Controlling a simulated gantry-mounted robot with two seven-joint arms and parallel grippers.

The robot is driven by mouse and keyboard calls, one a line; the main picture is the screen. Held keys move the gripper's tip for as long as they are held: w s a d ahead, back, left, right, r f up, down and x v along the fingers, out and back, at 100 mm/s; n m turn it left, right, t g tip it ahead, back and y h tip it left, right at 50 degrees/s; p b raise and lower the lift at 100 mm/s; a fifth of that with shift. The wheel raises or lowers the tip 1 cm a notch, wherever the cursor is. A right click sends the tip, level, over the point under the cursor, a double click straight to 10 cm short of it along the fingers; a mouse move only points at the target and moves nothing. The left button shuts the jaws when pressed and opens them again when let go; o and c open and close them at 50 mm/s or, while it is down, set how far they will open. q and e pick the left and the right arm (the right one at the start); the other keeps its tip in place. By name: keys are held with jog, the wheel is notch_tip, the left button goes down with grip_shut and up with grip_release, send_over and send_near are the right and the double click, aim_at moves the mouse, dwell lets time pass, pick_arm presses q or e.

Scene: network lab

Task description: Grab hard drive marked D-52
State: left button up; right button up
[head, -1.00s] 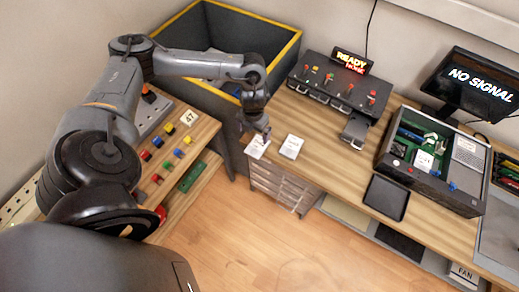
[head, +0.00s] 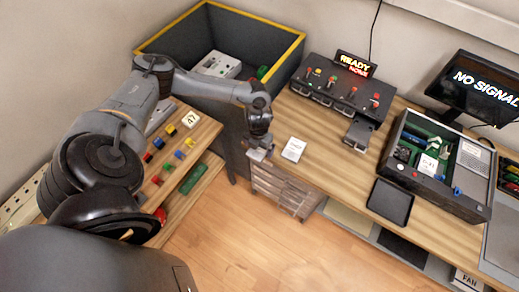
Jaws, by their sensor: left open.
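My left gripper (head: 261,146) is open and points down at the desk's left front edge. It is right over a small white-labelled hard drive (head: 256,154) and hides most of it. I cannot tell whether the fingers touch the drive. A second white-labelled hard drive (head: 293,149) lies flat on the desk just to the right, apart from the gripper. The print on both labels is too small to read, so I cannot tell which is D-52. My right gripper is not in view.
A black drive dock (head: 335,97) with a lit sign stands behind. An open computer case (head: 470,197) and a black tray (head: 390,202) are to the right. A large yellow-rimmed bin (head: 285,57) is behind my arm. The desk between the drives and tray is clear.

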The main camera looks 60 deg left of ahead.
pick_arm(q)
jog(key=shift+f, duration=0.25)
jog(key=shift+c, duration=0.3)
jog(key=c, duration=1)
jog(key=shift+c, duration=0.7)
jog(key=shift+r, duration=0.25)
